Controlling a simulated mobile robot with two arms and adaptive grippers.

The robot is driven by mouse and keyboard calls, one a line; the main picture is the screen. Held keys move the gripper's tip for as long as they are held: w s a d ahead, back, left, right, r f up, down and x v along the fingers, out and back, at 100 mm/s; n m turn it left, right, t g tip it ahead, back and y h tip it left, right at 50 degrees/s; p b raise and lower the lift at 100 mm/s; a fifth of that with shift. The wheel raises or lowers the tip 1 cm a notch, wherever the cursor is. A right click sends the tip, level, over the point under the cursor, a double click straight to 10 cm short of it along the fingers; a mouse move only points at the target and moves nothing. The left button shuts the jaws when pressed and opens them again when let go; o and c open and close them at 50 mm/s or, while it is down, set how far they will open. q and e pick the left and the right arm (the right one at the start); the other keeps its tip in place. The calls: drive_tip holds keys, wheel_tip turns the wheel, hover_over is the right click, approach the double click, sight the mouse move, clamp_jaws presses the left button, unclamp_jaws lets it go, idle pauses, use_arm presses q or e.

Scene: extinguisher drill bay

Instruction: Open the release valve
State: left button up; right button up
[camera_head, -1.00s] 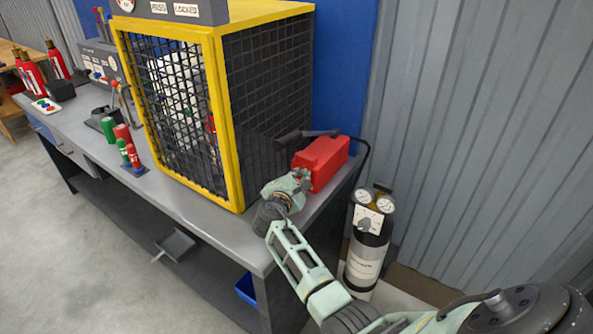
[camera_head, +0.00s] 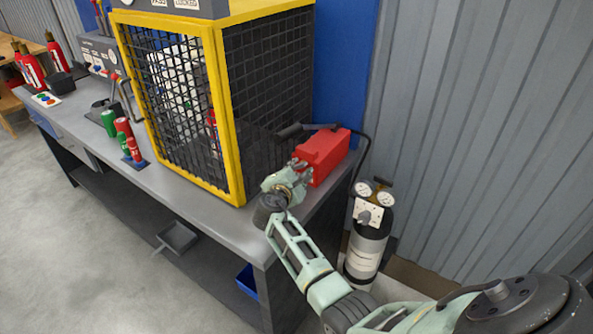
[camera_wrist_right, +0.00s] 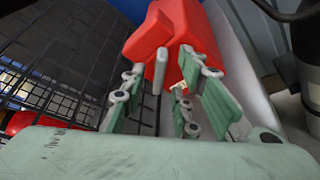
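A red box-shaped unit (camera_head: 323,155) with a black lever or nozzle at its top stands on the right end of the grey bench. My right gripper (camera_head: 302,172) is at its near left side. In the right wrist view, the spread fingers (camera_wrist_right: 165,85) point at the red unit (camera_wrist_right: 175,32), with a gap between them. A small grey pin-like part (camera_wrist_right: 158,72) shows in that gap, and I cannot tell whether the fingers touch it. No part is clearly labelled as the release valve. My left gripper is not in view.
A yellow-framed mesh cage (camera_head: 222,120) stands close left of the right gripper. Green and red canisters (camera_head: 122,128) stand left of the cage. The bench's front strip is clear.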

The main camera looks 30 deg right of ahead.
drive_tip(key=v, duration=1.2)
drive_tip(key=shift+a, duration=0.1)
